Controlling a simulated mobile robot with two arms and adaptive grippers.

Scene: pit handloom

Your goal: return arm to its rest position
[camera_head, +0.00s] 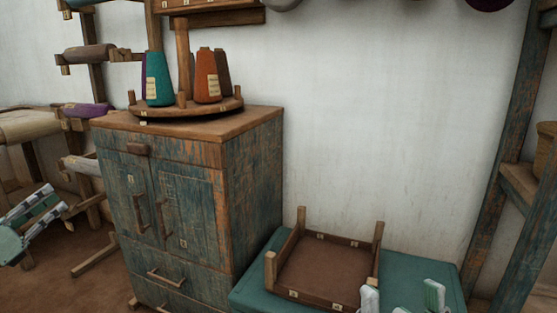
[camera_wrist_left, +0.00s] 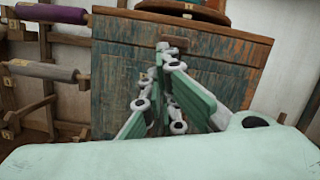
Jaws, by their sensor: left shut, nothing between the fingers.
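My left gripper (camera_head: 54,200) is at the left edge of the head view, left of the cabinet and clear of it. It is shut with nothing in it. Its green and white fingers also show in the left wrist view (camera_wrist_left: 172,72), pointing towards the cabinet front. My right gripper (camera_head: 402,297) shows only in part at the bottom right, in front of a wooden tray. Its two pale fingertips stand apart with nothing visible between them. The rest of it is cut off by the frame.
A worn blue-green cabinet (camera_head: 170,200) carries a round wooden stand (camera_head: 225,108) with teal and orange cones. A shallow wooden tray (camera_head: 322,237) sits on a teal-topped surface (camera_head: 425,264). Racks with rolls (camera_head: 88,54) stand at the left. A wooden frame (camera_head: 505,150) stands at the right.

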